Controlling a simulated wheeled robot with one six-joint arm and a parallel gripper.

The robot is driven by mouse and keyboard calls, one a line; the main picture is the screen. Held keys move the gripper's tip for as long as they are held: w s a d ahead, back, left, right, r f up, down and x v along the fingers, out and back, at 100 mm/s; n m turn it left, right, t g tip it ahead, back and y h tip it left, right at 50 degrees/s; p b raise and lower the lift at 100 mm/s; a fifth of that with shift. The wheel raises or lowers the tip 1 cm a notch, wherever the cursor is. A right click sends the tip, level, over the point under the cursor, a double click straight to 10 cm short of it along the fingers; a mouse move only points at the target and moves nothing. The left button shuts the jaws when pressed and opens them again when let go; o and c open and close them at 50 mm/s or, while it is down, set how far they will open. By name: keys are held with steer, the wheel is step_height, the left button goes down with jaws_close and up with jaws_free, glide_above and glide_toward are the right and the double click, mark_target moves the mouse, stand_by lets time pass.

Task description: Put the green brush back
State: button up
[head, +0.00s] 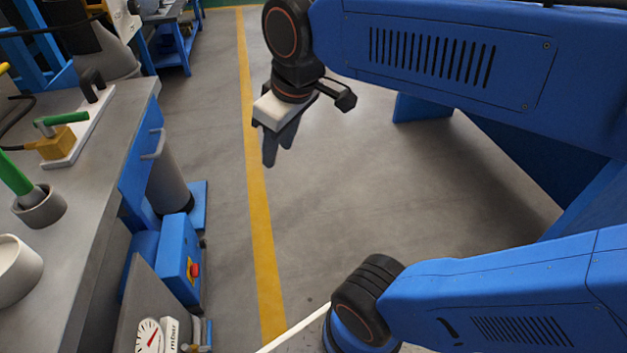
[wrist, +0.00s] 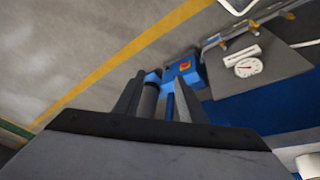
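A green handle (head: 14,174) leans in a round grey cup (head: 40,207) on the grey workbench at the left of the head view; its upper end is cut off by the picture edge. A second green bar (head: 60,118) lies across a yellow block (head: 61,143) on a white plate farther back. I cannot tell for certain which green piece is the brush, as no bristles show. My gripper (head: 279,147) hangs over the open floor, right of the bench and apart from it. In the wrist view its fingers (wrist: 159,88) stand apart with nothing between them.
The workbench (head: 95,190) has a white bowl-like vessel (head: 15,270) at its near left. Beside it stand a grey cylinder (head: 168,185), a blue box with a red button (head: 178,262) and a dial gauge (head: 149,337). The floor along the yellow line (head: 258,215) is clear.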

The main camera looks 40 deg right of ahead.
steer(key=s+d+f+m, duration=0.4)
steer(key=s+f, duration=0.1)
steer(key=f, duration=0.3)
steer(key=shift+s+d+m+t+h, duration=0.2)
steer(key=shift+d+m+t+h, duration=0.1)
steer(key=shift+m+t, duration=0.1)
